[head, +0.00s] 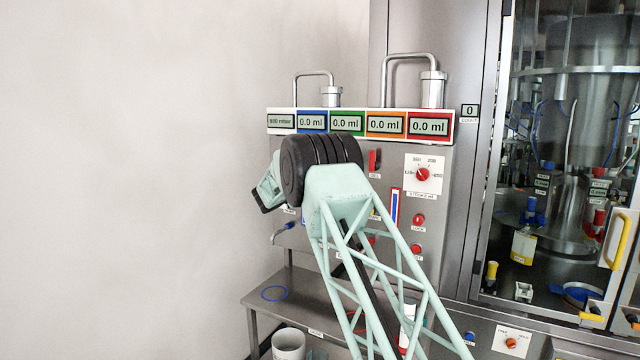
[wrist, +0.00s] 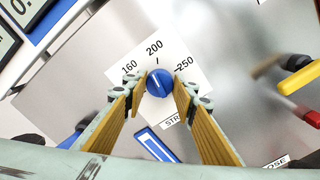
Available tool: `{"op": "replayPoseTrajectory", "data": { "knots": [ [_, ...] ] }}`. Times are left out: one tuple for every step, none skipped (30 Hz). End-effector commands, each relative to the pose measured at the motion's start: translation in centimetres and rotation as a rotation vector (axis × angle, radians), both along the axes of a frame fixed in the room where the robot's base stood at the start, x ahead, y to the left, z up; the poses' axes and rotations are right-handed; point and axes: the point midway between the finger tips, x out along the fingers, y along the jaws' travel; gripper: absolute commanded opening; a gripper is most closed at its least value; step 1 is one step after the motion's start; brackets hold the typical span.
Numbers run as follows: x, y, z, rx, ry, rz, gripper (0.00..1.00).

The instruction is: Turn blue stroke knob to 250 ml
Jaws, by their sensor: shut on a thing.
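The blue stroke knob (wrist: 159,82) sits on a white dial plate (wrist: 135,58) marked 160, 200 and 250 in the wrist view. Its label below is partly covered. A pale line shows on the knob's face, but it is too small for me to read the setting surely. My gripper (wrist: 158,88) is shut on the knob, with one finger on its left and one on its right. In the head view my arm hides the blue knob and the fingertips.
A similar red knob (head: 422,174) is on the panel to the right. The display row has a blue-framed readout (head: 312,122) showing 0.0 ml. A blue bar (wrist: 157,146) lies below the knob.

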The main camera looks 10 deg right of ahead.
Motion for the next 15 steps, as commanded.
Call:
{"op": "replayPoseTrajectory", "data": {
  "knots": [
    [-0.01,-0.02,-0.28,0.015,-0.014,0.0,0.15],
    [-0.02,-0.02,-0.28,0.024,-0.021,0.0,0.15],
    [-0.02,-0.03,-0.25,0.037,-0.031,0.0,0.15],
    [-0.03,-0.03,-0.25,0.047,-0.039,0.0,0.15],
    [-0.03,-0.03,-0.25,0.056,-0.046,0.0,0.15],
    [-0.04,-0.03,-0.24,0.069,-0.056,0.0,0.15],
    [-0.04,-0.04,-0.26,0.079,-0.064,0.0,0.15],
    [-0.05,-0.04,-0.27,0.089,-0.072,0.0,0.15],
    [-0.04,-0.05,-0.29,0.102,-0.082,0.0,0.15],
    [-0.04,-0.05,-0.3,0.112,-0.09,0.0,0.15],
    [-0.04,-0.05,-0.32,0.123,-0.098,-0.001,0.15],
    [-0.04,-0.06,-0.33,0.135,-0.108,-0.001,0.15],
    [-0.04,-0.05,-0.34,0.145,-0.116,-0.001,0.15],
    [-0.03,-0.04,-0.33,0.156,-0.125,-0.001,0.15],
    [-0.03,-0.06,-0.32,0.169,-0.135,0.0,0.15]
  ]
}}
